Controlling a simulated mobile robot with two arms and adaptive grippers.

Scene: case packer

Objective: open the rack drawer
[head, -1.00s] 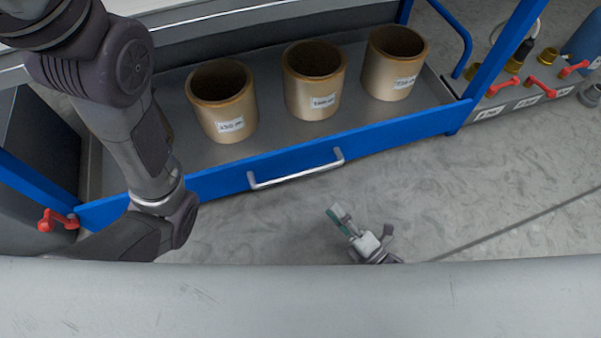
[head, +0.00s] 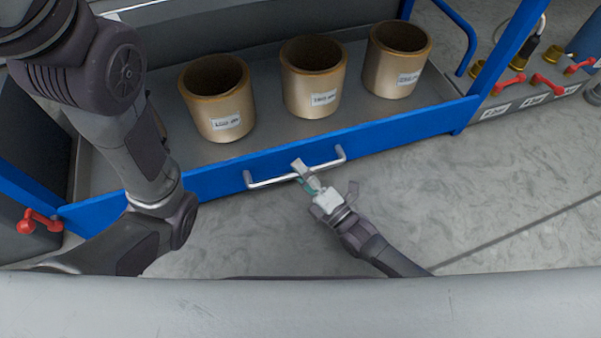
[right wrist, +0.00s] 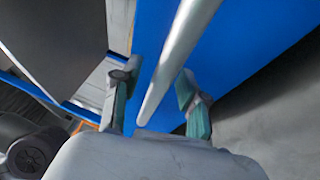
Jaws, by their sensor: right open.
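The rack drawer has a blue front (head: 400,133) with a silver bar handle (head: 272,182). Its grey tray holds three tan pots: left (head: 217,98), middle (head: 313,76) and right (head: 396,60). My right gripper (head: 303,177) is at the handle's middle in the head view. In the right wrist view the open fingers (right wrist: 156,100) stand on either side of the handle bar (right wrist: 178,55), with the blue front behind it. The fingers are not closed on the bar. My left arm comes in from the left, and its gripper is not visible.
Red-handled valves (head: 545,83) and brass fittings (head: 552,54) stand at the right. Another red valve handle (head: 40,221) is at the lower left of the rack. The grey floor (head: 500,190) before the drawer is open. A pale edge spans the bottom of the head view.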

